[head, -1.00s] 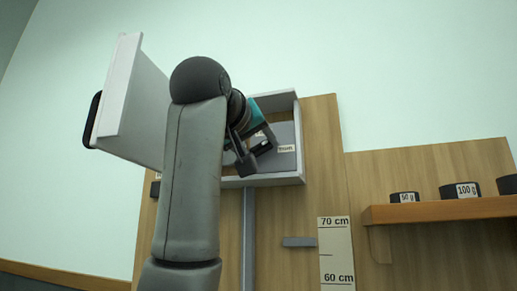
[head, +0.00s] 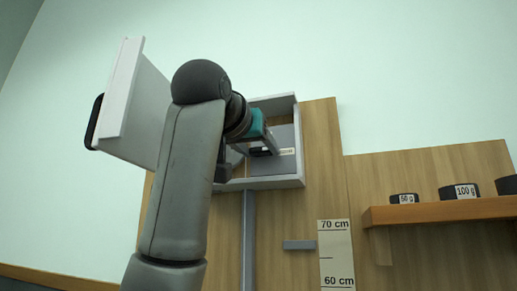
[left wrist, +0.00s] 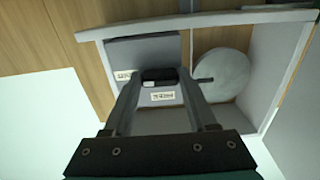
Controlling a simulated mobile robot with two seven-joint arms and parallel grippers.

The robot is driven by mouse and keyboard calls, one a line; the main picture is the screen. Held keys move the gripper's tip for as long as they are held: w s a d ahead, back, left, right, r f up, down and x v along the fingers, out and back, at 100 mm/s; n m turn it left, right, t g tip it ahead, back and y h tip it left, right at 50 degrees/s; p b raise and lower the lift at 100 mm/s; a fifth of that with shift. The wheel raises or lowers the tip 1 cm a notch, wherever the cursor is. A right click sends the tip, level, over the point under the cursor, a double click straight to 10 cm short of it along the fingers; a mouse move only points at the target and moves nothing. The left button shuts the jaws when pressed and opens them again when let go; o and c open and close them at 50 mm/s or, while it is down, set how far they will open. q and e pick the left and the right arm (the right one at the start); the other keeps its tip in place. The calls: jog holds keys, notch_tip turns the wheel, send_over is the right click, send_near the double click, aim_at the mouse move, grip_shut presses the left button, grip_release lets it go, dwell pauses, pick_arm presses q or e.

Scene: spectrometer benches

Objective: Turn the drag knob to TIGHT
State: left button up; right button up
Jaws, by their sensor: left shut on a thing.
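The drag knob (left wrist: 158,76) is a small dark bar on a grey panel (left wrist: 150,50) inside an open white box. In the left wrist view it sits between the fingertips of my left gripper (left wrist: 160,82), which is shut on it. In the head view my left gripper (head: 262,149) reaches into the box, and its fingers and wrist partly hide the knob. One small label (left wrist: 163,96) lies beside the knob and another label (left wrist: 124,75) lies at the panel's edge. Their words are too small or blurred to read now. My right gripper is not in view.
The white box (head: 275,183) has its door (head: 140,105) swung open to the left. A pale round disc (left wrist: 222,70) sits beside the panel. At right, a wooden shelf (head: 440,210) holds black weights (head: 460,191). A height scale (head: 337,255) is below.

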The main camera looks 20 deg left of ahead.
pick_arm(q)
jog(key=o, duration=1.4)
jog(key=shift+c, duration=0.2)
jog(key=shift+s, duration=0.1)
jog(key=s+b, duration=0.8)
jog(key=s, duration=0.7)
jog(key=shift+a, duration=0.3)
